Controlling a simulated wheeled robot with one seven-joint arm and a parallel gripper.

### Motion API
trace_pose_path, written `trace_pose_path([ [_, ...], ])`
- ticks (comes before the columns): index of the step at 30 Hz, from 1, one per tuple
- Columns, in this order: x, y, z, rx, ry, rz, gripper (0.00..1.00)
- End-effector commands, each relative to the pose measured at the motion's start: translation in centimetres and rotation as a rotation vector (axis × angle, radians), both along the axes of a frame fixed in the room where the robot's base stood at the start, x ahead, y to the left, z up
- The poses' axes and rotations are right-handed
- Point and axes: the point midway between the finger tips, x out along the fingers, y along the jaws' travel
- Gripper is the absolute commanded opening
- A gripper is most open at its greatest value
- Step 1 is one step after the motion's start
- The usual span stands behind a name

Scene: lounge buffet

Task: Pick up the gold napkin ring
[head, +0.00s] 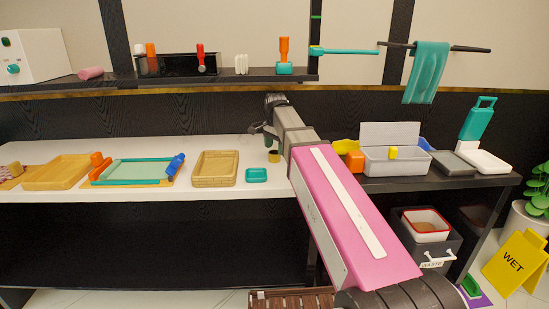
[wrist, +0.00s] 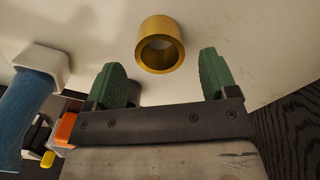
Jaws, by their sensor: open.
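The gold napkin ring (wrist: 160,25) lies in the wrist view just beyond the tips of my gripper (wrist: 162,72), with its round opening facing the camera. It rests on the pale counter. The two green fingers are spread apart, one to the left and one to the right of the ring's line, with nothing between them. In the head view the small gold ring (head: 274,157) is on the white counter, close beside my arm. My gripper (head: 264,132) is there just above and behind it, small and partly hidden by my arm.
A teal dish (head: 256,175) and a wicker tray (head: 215,168) stand left of the ring. In the wrist view a blue object with a white end (wrist: 28,95) is at the left. A grey bin (head: 395,165) stands on the dark table to the right.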

Motion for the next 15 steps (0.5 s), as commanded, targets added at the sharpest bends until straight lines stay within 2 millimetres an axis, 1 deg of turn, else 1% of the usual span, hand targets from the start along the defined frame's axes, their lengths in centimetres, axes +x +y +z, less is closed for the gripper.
trace_pose_path([
  [3,0.0,0.0,-1.8,0.0,0.002,0.0,0.79],
  [6,0.0,0.0,-2.7,0.0,0.0,0.0,0.79],
  [9,0.1,0.0,-3.1,0.001,-0.001,0.0,0.79],
  [14,0.1,0.0,-3.1,0.001,-0.001,0.0,0.79],
  [15,0.1,0.0,-3.0,0.001,-0.001,0.0,0.69],
])
